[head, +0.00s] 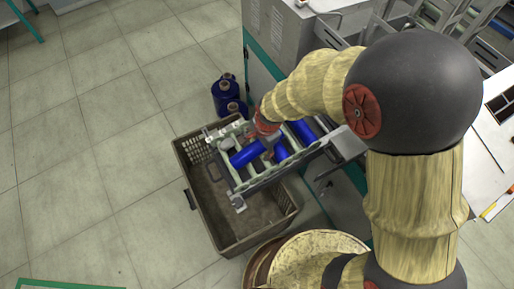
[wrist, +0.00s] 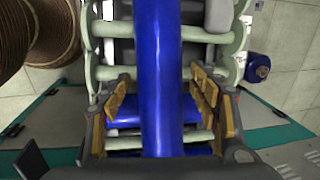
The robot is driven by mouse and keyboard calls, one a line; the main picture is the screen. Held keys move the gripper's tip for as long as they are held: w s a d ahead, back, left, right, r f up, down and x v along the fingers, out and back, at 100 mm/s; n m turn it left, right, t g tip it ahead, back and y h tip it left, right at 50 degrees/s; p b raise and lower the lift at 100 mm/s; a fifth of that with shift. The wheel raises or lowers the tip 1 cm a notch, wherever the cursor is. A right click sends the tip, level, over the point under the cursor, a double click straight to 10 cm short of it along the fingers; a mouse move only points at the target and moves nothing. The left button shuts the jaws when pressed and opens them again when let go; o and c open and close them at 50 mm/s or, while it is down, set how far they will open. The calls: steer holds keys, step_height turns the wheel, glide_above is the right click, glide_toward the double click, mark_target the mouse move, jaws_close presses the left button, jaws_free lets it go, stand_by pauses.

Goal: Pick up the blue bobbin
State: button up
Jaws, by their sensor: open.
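In the wrist view, a long blue bobbin (wrist: 160,70) runs from top to bottom through the middle. My gripper (wrist: 160,88) is open, with one yellow-padded finger on each side of this bobbin and a visible gap to each. A second blue piece (wrist: 187,108) lies crosswise beyond it, between the fingers. In the head view, my gripper (head: 269,143) is over a pale green rack (head: 233,174) that carries several blue cylinders. One blue bobbin (head: 245,153) lies just left of the gripper. The fingertips are too small there to make out clearly.
A brown crate (head: 208,226) stands under and around the rack. Dark blue spools (head: 226,93) stand on the floor behind it. A green-trimmed machine cabinet (head: 262,72) is close to the right. Large round copper-brown reels (head: 318,257) lie in front.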

steer(key=shift+c, duration=1.1)
steer(key=c, duration=1.1)
steer(key=shift+r, duration=0.1)
steer(key=shift+c, duration=0.8)
